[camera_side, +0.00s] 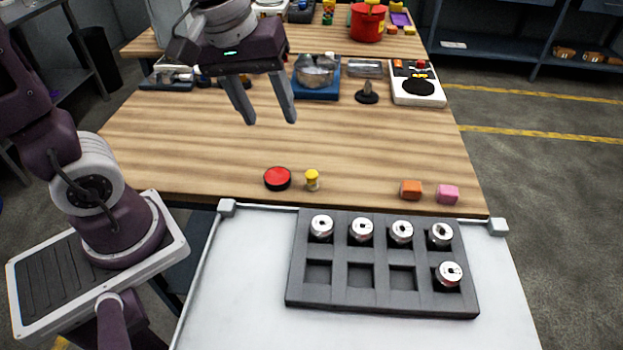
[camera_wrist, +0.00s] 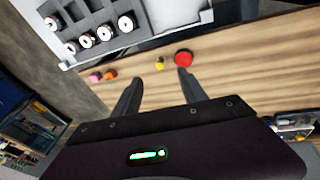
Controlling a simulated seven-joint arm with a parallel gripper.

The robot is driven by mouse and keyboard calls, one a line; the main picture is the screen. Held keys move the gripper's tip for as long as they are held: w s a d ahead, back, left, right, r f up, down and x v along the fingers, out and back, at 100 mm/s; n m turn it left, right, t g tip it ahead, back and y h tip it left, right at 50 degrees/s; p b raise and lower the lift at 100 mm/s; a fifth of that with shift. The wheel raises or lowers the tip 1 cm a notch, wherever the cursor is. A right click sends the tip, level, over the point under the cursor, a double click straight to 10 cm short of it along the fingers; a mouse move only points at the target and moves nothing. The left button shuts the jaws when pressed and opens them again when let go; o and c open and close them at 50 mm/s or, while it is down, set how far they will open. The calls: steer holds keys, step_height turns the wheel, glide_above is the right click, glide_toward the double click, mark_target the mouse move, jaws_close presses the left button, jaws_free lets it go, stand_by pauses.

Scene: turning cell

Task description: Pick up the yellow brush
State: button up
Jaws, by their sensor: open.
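A small yellow piece (camera_side: 312,180) with a wider top stands on the wooden table near its front edge, just right of a red round disc (camera_side: 277,179). It is the likeliest yellow brush, but it is too small to make out bristles. My gripper (camera_side: 271,122) is open and empty, above the table and behind the yellow piece. In the wrist view the yellow piece (camera_wrist: 160,63) lies just beyond the gap between my fingertips (camera_wrist: 159,77), with the red disc (camera_wrist: 183,58) close to the right fingertip.
A grey tray (camera_side: 335,303) with several metal cylinders lies on the white surface in front. Orange (camera_side: 411,189) and pink (camera_side: 447,194) blocks stand to the right. A blue-based bowl (camera_side: 316,72) and a white control panel (camera_side: 418,97) stand behind. The table's middle is clear.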

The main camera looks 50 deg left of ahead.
steer(key=w+f+n+g, duration=0.2)
steer(key=w+f+n, duration=0.4)
steer(key=w+f, duration=0.15)
steer(key=n, duration=0.3)
glide_above(312, 174)
steer(key=shift+g, duration=0.4)
steer(key=f, duration=0.6)
steer(key=shift+d, duration=0.3)
steer(key=f, duration=0.8)
steer(key=shift+w+a, duration=0.1)
steer(key=shift+a, duration=0.2)
jaws_close()
